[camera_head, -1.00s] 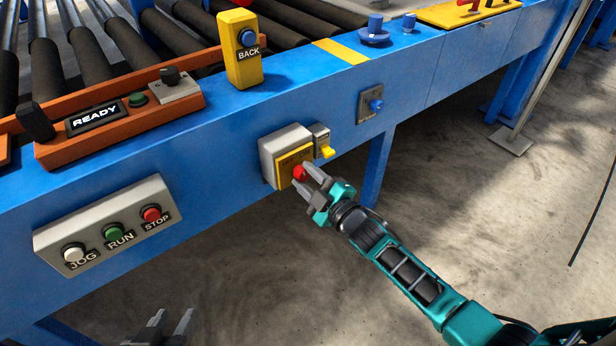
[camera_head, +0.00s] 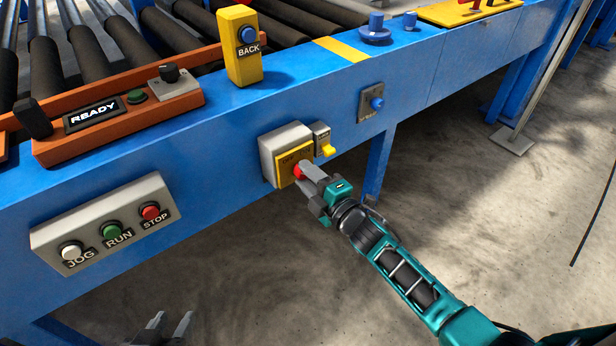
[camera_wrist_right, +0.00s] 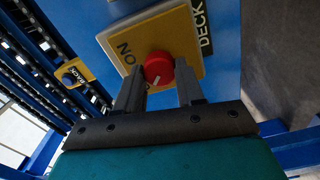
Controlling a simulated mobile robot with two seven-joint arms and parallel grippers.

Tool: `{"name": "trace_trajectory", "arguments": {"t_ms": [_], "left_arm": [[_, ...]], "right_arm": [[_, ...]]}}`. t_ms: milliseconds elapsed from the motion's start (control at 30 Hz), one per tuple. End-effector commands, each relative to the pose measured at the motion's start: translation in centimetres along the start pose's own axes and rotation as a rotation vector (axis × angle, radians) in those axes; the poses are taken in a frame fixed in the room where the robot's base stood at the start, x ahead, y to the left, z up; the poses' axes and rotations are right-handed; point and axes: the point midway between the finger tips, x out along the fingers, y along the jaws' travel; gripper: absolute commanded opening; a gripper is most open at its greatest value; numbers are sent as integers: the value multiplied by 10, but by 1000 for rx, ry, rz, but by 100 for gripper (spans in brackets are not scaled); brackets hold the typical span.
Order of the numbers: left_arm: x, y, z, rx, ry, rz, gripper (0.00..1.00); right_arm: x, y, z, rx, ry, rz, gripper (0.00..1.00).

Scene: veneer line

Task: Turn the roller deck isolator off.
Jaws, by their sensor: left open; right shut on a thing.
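The roller deck isolator is a grey box (camera_head: 283,139) with a yellow plate (camera_head: 292,157) on the blue side of the roller line. Its red knob (camera_head: 298,172) is partly covered by my right gripper (camera_head: 309,174). In the right wrist view the red knob (camera_wrist_right: 159,68) sits between the two fingers of my right gripper (camera_wrist_right: 159,82), which is shut on it. A white mark shows at the knob's lower edge, and the yellow plate (camera_wrist_right: 126,40) carries "ON". The knob's exact setting is hard to tell. My left gripper (camera_head: 170,328) is open and empty at the bottom edge.
A small yellow switch (camera_head: 327,150) sits right beside the isolator box. A blue button (camera_head: 376,103) is further right. A JOG/RUN/STOP panel (camera_head: 152,190) is lower left. A yellow BACK post (camera_head: 240,66) stands on the rail. The floor below is clear.

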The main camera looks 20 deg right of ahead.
Motion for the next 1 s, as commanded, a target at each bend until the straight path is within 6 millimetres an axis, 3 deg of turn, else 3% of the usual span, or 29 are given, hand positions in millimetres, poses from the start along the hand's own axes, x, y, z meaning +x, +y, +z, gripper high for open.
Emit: {"name": "trace_trajectory", "arguments": {"t_ms": [267, 300, 567, 833, 1000], "left_arm": [[0, 0, 0, -3, 0, 0, 43], [0, 1, 0, -4, 0, 0, 43], [0, 2, -1, -12, 2, 0, 43], [0, 2, -1, -11, 2, 0, 43], [-3, 2, -5, -11, 2, 0, 43]], "right_arm": [[0, -1, 0, -6, 1, -2, 7], [0, -1, 0, -7, 1, -2, 38], [0, 0, 0, -4, 0, -1, 63], [-2, 0, 0, -3, 0, -1, 63], [-19, 0, 0, -3, -1, -3, 63]]}}
